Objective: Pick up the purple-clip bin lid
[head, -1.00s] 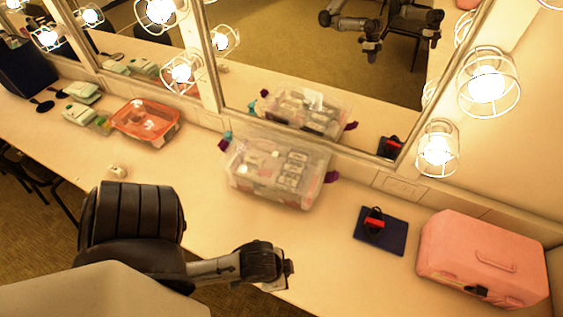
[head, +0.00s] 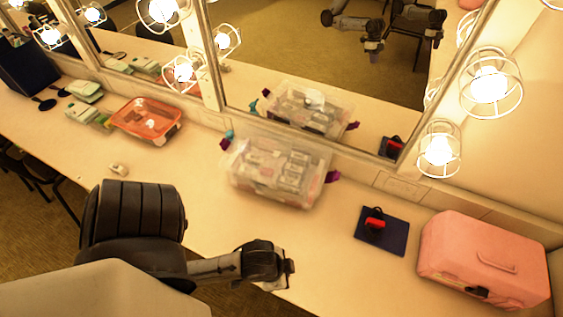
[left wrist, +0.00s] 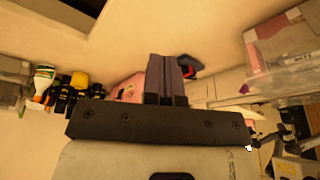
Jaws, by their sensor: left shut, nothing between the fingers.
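The clear plastic bin (head: 262,190) stands on the counter below the large mirror, with packages visible inside it. Its clear lid (head: 280,150) appears to lie on top; the edges are hard to make out. Purple clips show at the bin's left end (head: 224,144) and right end (head: 332,176), with a teal piece beside the left one. My left gripper (head: 289,272) is in front of the bin near the counter's front edge, apart from it. In the left wrist view its fingers (left wrist: 166,76) are together and empty. My right gripper shows at most as a mirror reflection.
An orange bin (head: 147,119) stands farther left. A navy mat (head: 396,236) with a red and black item (head: 375,223) and a pink case (head: 482,262) are on the right. Caged bulbs (head: 438,150) line the mirror. The counter before the clear bin is bare.

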